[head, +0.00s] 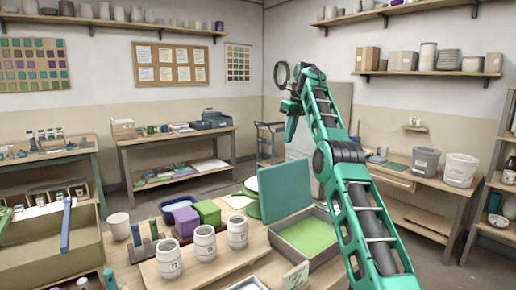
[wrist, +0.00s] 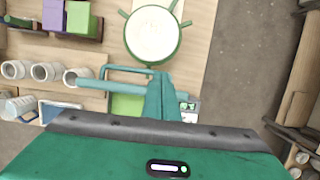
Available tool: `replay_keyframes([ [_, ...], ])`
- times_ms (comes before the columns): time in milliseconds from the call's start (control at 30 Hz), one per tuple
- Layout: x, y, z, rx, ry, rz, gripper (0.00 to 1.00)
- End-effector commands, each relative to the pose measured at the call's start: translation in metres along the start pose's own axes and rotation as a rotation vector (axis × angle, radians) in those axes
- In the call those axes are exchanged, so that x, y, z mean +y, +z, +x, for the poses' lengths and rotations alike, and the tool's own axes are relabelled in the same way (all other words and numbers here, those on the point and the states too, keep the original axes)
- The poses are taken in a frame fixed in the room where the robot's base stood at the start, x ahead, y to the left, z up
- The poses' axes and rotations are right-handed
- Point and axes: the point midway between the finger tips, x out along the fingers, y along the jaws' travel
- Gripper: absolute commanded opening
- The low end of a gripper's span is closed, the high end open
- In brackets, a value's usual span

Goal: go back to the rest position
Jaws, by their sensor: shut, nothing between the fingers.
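My gripper (head: 291,136) is raised in the air above the work table in the head view, at the end of my green arm, and points downward. It looks empty, with its fingers together. In the wrist view its green fingers (wrist: 163,88) show in front of the green wrist housing, above the table. Beneath and beside them are a tray with a green inside (wrist: 127,106) and its teal lid. Nothing is held or touched as far as I can see.
The table (head: 205,272) carries three white jars (head: 204,243), a purple box (head: 186,222), a green box (head: 208,211) and the green tray (head: 306,237) with its upright teal lid (head: 285,188). A round green-rimmed vessel (wrist: 155,33) is near. Grey floor (wrist: 235,60) lies open to the right.

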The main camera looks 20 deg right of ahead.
Motion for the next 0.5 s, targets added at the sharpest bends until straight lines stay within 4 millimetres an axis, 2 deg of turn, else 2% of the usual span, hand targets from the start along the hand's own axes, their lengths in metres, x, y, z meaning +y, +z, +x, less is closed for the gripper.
replay_keyframes([
  [167, 0.004, 0.0, -0.004, 0.001, -0.002, -0.022, 0.0],
  [267, 0.01, -0.003, -0.011, 0.013, -0.009, -0.092, 0.0],
  [367, 0.018, -0.014, -0.022, 0.032, -0.023, -0.214, 0.0],
  [500, 0.03, -0.04, -0.035, 0.074, -0.034, -0.421, 0.0],
])
